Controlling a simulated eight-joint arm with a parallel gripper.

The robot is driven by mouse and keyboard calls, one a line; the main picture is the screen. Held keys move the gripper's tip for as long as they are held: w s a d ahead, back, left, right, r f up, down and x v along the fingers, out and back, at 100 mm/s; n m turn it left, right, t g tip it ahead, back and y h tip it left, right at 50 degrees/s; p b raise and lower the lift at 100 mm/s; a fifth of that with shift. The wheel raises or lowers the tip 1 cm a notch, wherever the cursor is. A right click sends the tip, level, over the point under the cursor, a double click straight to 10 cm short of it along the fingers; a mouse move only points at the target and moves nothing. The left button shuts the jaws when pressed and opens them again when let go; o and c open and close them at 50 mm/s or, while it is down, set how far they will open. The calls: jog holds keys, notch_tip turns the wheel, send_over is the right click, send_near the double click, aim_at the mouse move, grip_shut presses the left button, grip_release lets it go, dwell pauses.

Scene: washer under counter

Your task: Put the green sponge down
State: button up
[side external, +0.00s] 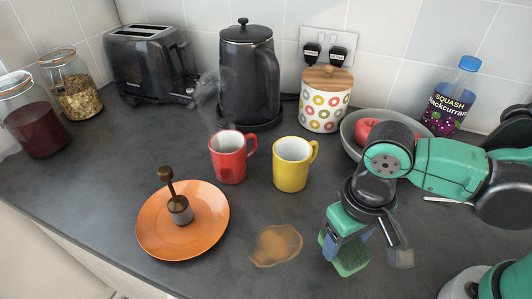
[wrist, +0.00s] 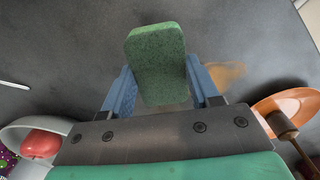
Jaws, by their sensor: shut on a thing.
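The green sponge (side external: 352,260) is between the fingers of my gripper (side external: 345,240), low over the counter at the front right in the side view. Whether the sponge touches the counter I cannot tell. In the wrist view the sponge (wrist: 158,62) sticks out beyond the blue fingers of my gripper (wrist: 160,92), which are shut on its two sides. A brown spill (side external: 276,245) lies on the counter just left of the sponge. The spill also shows partly in the wrist view (wrist: 226,74).
An orange plate (side external: 150,228) with a brown-handled tamper (side external: 178,207) sits left of the spill. A red mug (side external: 227,160) and a yellow mug (side external: 290,168) stand behind it. A grey bowl (side external: 349,130) with red fruit is behind my arm. Counter between plate and mugs is clear.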

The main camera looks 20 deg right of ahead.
aim_at(341, 252)
jog(key=shift+f, duration=1.85)
jog(key=shift+f, duration=0.15)
jog(key=o, duration=1.2)
notch_tip(341, 252, up, 12)
jog(key=shift+f, duration=0.1)
jog(key=shift+w+d+r, duration=0.15)
jog(key=shift+d+r, duration=0.05)
jog(key=w+d+t, duration=0.3)
jog(key=d, duration=0.3)
jog(key=w+d+t, duration=0.4)
jog(key=d, duration=0.3)
jog(key=shift+w+d+r, duration=0.2)
jog(key=shift+w+d, duration=0.05)
jog(key=shift+w, duration=0.05)
